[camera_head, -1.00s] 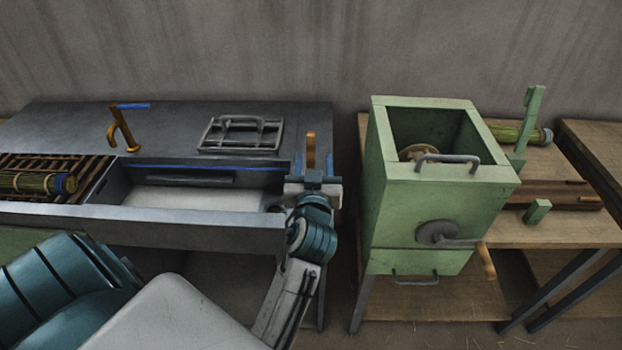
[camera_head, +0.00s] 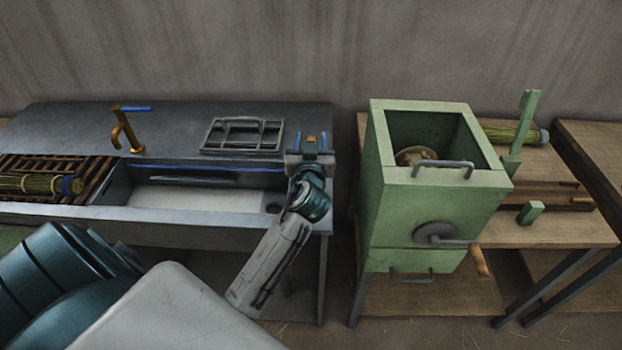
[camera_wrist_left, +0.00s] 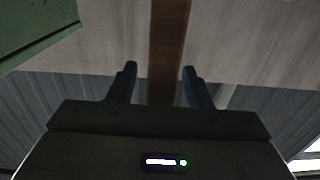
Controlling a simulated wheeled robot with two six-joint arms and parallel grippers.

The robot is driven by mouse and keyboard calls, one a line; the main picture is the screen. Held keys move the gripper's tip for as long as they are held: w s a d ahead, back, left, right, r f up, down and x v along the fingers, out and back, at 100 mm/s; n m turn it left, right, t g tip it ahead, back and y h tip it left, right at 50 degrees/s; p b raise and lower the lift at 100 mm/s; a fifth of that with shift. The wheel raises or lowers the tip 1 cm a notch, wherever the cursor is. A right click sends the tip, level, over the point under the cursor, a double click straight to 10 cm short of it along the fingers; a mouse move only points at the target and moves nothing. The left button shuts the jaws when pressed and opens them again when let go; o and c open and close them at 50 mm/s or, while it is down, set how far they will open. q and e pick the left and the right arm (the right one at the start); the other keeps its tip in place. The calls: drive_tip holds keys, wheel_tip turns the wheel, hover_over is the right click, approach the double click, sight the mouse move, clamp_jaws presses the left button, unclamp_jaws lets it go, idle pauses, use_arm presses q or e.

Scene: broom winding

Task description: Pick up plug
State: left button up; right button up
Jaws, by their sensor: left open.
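The fingers are open, with a gap visible on either side of the bar. My right gripper is out of view.
The sink basin (camera_head: 195,197) has a dark round hole (camera_head: 274,208) at its right end. A brass tap (camera_head: 128,130) and a grey rack (camera_head: 243,134) are on the table. A green box machine (camera_head: 436,213) stands to the right, across a narrow gap.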

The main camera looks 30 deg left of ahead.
use_arm(q)
clamp_jaws()
